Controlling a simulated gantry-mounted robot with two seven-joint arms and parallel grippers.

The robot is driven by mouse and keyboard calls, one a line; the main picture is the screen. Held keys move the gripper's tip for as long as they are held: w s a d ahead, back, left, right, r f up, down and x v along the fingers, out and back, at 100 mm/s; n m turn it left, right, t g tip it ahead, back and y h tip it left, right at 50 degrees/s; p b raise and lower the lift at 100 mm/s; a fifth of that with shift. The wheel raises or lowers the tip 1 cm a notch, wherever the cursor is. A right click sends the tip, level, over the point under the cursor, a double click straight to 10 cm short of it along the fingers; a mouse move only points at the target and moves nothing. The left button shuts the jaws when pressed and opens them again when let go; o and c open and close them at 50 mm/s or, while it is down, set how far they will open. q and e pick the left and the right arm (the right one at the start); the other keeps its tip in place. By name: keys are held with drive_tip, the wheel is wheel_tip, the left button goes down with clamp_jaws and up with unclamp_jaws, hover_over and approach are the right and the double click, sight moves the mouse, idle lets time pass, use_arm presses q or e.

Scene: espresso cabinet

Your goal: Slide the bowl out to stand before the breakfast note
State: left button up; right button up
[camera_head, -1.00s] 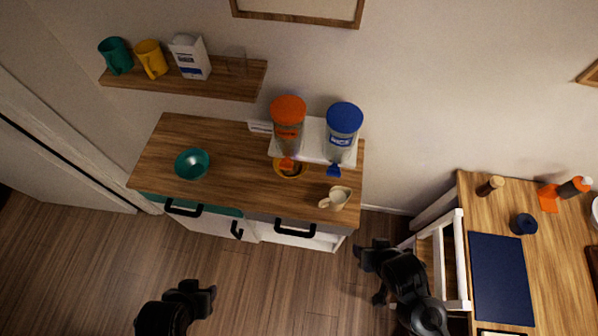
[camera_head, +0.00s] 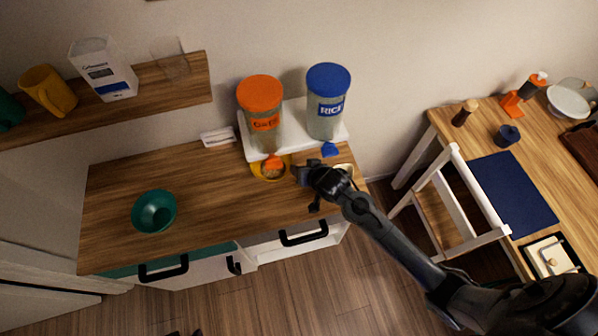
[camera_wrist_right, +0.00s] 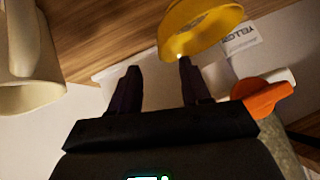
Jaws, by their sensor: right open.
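A yellow bowl (camera_head: 270,172) stands on the wooden counter under the orange-lidded dispenser, with some contents in it. It also shows in the right wrist view (camera_wrist_right: 203,28). A small white note card (camera_head: 217,137) stands at the back of the counter, left of the dispensers; its text is unreadable there. A card with yellow-related lettering (camera_wrist_right: 241,36) shows beyond the bowl in the wrist view. My right gripper (camera_head: 306,190) is open and empty, just right of the bowl. In the wrist view one fingertip (camera_wrist_right: 157,68) overlaps the bowl's rim; contact is unclear. Only dark tips of my left gripper show at the bottom edge.
A teal bowl (camera_head: 154,211) stands on the left of the counter. A cream cup (camera_wrist_right: 30,65) is close beside my right gripper, mostly hidden in the head view. Orange (camera_head: 262,110) and blue-lidded (camera_head: 327,103) dispensers stand on a white base. The counter between the bowls is clear.

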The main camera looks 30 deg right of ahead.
sight(289, 162)
drive_tip(key=shift+w+a+r, duration=0.1)
drive_tip(key=shift+w+a, duration=0.05)
drive_tip(key=shift+w, duration=0.1)
drive_tip(key=b+x, duration=0.1)
drive_tip(key=x, duration=0.9)
drive_tip(key=shift+w+f, duration=0.25)
drive_tip(key=shift+f, duration=0.05)
drive_tip(key=shift+c, duration=0.4)
clamp_jaws()
